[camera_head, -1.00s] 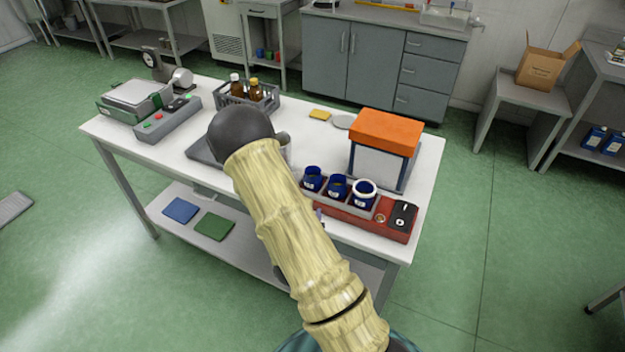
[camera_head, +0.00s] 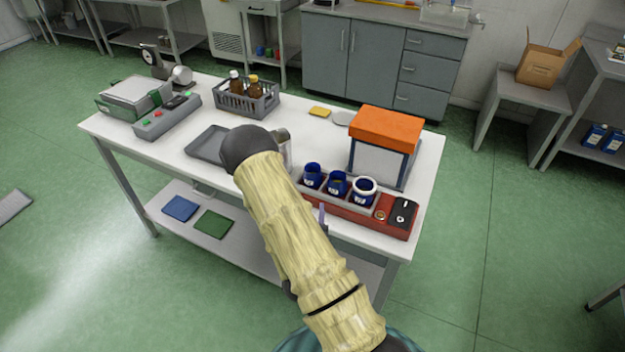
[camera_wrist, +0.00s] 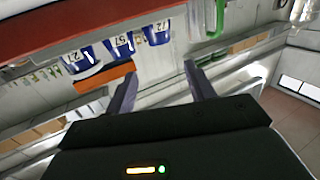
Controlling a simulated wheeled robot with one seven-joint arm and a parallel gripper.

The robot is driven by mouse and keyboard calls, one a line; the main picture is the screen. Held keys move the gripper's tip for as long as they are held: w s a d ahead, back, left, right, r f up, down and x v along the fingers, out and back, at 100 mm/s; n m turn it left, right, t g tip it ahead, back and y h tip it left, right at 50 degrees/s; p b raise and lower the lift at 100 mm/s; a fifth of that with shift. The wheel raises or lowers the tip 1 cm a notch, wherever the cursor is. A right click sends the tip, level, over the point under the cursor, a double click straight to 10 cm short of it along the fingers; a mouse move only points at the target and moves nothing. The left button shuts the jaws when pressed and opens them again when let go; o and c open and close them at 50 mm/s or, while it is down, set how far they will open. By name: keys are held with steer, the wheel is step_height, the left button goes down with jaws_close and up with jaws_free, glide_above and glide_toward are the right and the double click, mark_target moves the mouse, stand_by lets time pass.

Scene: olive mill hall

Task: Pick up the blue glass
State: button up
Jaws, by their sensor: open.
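Three small dark blue glasses stand in a row in a red-and-grey rack (camera_head: 352,214) at the front right of the white table: a left one (camera_head: 313,178), a middle one (camera_head: 337,185) and a right one (camera_head: 364,193) with a white ring around its top. The wrist view shows blue glasses with white number labels (camera_wrist: 120,46) at the upper left, ahead of the fingers. My gripper (camera_wrist: 159,72) is open, with nothing between its two fingers. In the head view it is mostly hidden behind my arm, with a purple finger showing just in front of the rack.
An orange-topped box (camera_head: 386,133) stands right behind the glasses. A metal cylinder (camera_head: 283,146) and a grey tray (camera_head: 208,144) are left of them. A crate of brown bottles (camera_head: 248,100) and a scale (camera_head: 135,94) stand farther left. A black device (camera_head: 403,211) sits at the rack's right end.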

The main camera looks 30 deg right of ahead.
steer(key=b, duration=1.1)
glide_toward(313, 175)
steer(key=w, duration=0.1)
steer(key=shift+w+d+r+b, duration=0.35)
steer(key=shift+w+b, duration=0.15)
steer(key=shift+b, duration=0.75)
steer(key=shift+w+b, duration=0.15)
steer(key=shift+b, duration=0.6)
steer(key=x, duration=0.2)
steer(key=p+x, duration=0.1)
steer(key=x, duration=0.1)
steer(key=shift+w+d+r, duration=0.25)
steer(key=shift+w, duration=0.15)
